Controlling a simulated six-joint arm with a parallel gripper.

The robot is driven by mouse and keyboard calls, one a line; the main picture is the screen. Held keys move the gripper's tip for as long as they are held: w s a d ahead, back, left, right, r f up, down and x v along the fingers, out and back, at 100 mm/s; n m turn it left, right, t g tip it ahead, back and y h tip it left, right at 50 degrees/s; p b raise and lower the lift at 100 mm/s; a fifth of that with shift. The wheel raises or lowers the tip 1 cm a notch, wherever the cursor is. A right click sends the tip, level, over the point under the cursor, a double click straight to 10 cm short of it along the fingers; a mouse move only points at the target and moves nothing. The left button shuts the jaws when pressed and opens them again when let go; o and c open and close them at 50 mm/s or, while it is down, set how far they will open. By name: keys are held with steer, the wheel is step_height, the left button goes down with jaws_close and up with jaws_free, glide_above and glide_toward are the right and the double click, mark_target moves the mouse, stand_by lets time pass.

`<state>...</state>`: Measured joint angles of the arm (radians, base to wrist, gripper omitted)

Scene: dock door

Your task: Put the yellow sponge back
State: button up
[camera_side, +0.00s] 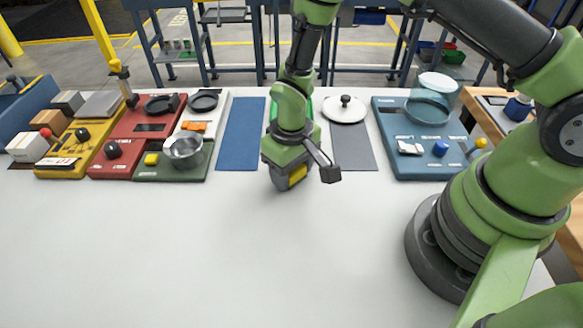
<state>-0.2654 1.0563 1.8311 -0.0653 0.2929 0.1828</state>
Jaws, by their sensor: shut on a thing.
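My gripper (287,184) is low over the pale table, just in front of the mats, pointing down. It is shut on a yellow piece, which looks like the yellow sponge (298,175). Only part of the sponge shows between the fingers. I cannot tell whether its underside touches the table. Another small yellow block (151,159) lies on the dark green board (170,174) at the left, beside a metal bowl (184,150).
A blue mat (241,135) lies left of my gripper, and a grey mat (353,152) with a white lid (344,112) lies right. A blue board (417,170) stands further right; red (128,163) and yellow (60,170) boards are at left. The front table (200,250) is clear.

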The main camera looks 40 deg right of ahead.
steer(key=o, duration=0.7)
steer(key=shift+f, duration=0.15)
steer(key=s+d+r+m+t+y, duration=0.1)
steer(key=s+d+r+t, duration=0.15)
steer(key=r, duration=1.05)
steer(key=s+d+r+m+t, duration=0.1)
steer(key=s+r, duration=0.2)
steer(key=r, duration=1)
steer(key=s+d+r+m+t+y, duration=0.1)
steer(key=s+r, duration=0.4)
steer(key=s, duration=0.5)
steer(key=shift+d+r+m+t, duration=0.2)
steer(key=shift+d+m+t, duration=0.3)
steer(key=shift+t, duration=0.85)
steer(key=shift+s, duration=0.1)
